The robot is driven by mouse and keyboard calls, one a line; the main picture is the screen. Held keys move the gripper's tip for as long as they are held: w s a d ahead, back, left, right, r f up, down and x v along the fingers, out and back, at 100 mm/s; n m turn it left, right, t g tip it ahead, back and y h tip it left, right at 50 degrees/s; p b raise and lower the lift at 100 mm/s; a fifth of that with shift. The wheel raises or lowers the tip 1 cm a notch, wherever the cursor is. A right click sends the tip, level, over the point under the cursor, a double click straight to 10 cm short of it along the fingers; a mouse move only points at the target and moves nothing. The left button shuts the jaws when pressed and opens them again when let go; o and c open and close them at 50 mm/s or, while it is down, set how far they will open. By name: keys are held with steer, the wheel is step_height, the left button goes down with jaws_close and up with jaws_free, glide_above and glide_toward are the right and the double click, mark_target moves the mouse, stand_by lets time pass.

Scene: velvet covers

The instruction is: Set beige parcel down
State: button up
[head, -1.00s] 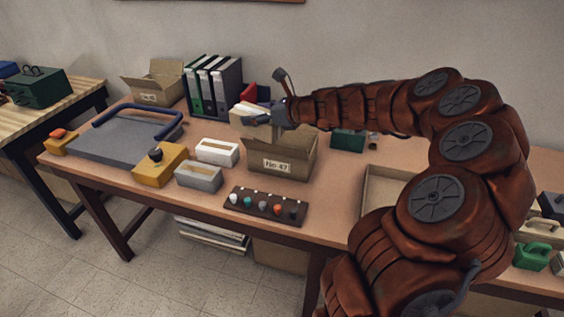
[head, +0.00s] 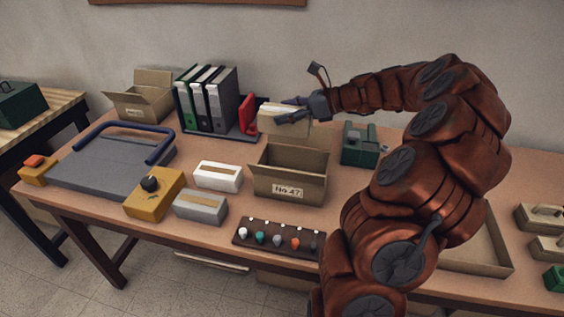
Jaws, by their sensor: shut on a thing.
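The beige parcel (head: 281,121) is held up above the back part of the table (head: 230,240), behind and above the open cardboard box labelled No. 47 (head: 289,178). My gripper (head: 291,112) is shut on the parcel, reaching in from the right. The fingers cover part of the parcel's top and right side. I cannot tell how far above the table the parcel hangs.
A white parcel (head: 217,176) and a grey parcel (head: 200,206) lie left of the box. Binders (head: 222,98) and a red item (head: 248,112) stand behind. A green device (head: 360,145) is right of the box. A knob board (head: 278,238) lies in front.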

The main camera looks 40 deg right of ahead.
mark_target(283, 128)
steer(key=f, duration=0.5)
steer(key=shift+w+a+f, duration=0.1)
steer(key=shift+w+a, duration=0.05)
steer(key=shift+a, duration=0.15)
steer(key=shift+f+p, duration=0.45)
steer(key=shift+f, duration=1.45)
steer(key=shift+f, duration=0.6)
steer(key=o, duration=1.6)
steer(key=shift+c, duration=0.2)
